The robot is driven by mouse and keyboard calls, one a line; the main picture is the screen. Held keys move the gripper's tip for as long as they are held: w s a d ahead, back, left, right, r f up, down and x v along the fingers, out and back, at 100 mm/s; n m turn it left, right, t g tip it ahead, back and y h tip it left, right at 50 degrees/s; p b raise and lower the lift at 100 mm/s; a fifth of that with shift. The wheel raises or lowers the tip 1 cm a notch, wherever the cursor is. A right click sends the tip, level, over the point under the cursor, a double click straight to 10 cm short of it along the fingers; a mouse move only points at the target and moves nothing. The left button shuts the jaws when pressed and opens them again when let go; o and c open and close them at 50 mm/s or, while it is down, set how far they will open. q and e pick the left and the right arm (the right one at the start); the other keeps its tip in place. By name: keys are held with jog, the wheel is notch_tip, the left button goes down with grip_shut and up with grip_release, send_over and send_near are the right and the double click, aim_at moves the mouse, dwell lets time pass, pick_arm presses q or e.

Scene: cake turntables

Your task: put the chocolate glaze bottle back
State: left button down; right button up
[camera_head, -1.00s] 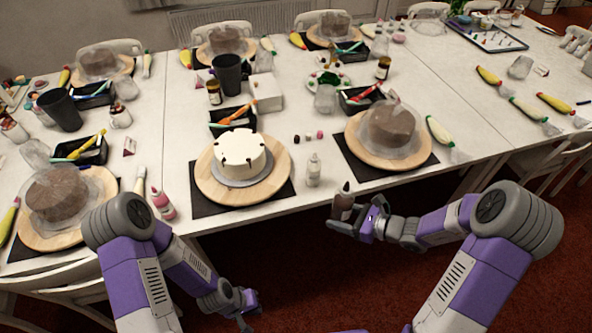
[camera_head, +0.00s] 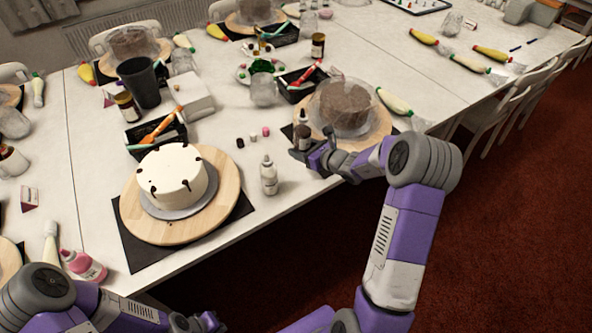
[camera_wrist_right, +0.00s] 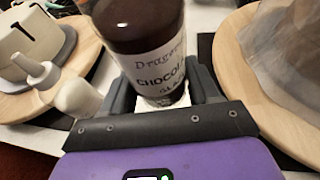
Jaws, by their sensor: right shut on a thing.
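The chocolate glaze bottle (camera_head: 302,132) is dark brown with a white label, which reads "CHOCOLATE" in the right wrist view (camera_wrist_right: 150,38). My right gripper (camera_head: 304,152) is shut on it and holds it roughly upright at the table's front part, left of the chocolate cake's turntable. The fingers (camera_wrist_right: 165,95) stand on both sides of the bottle. Its base is hidden, so I cannot tell whether it touches the table. A white cake with dark drips (camera_head: 172,178) stands on a wooden turntable (camera_head: 130,212). My left gripper (camera_head: 208,322) is low at the bottom edge, partly cut off.
A white dropper bottle (camera_head: 268,176) stands between the two turntables, and also shows in the right wrist view (camera_wrist_right: 78,98). Small jars (camera_head: 253,137) sit behind it. The chocolate cake (camera_head: 345,105) has a clear wrap. A pink bottle (camera_head: 84,266) is at the front left.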

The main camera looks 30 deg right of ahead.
aim_at(303, 173)
notch_tip(303, 173, down, 10)
jog(key=b, duration=0.3)
jog(key=shift+d, duration=0.15)
jog(key=shift+r, duration=0.15)
jog(key=o, duration=0.3)
jog(key=shift+f, duration=0.3)
jog(key=shift+o, duration=1)
jog(key=shift+r, duration=0.1)
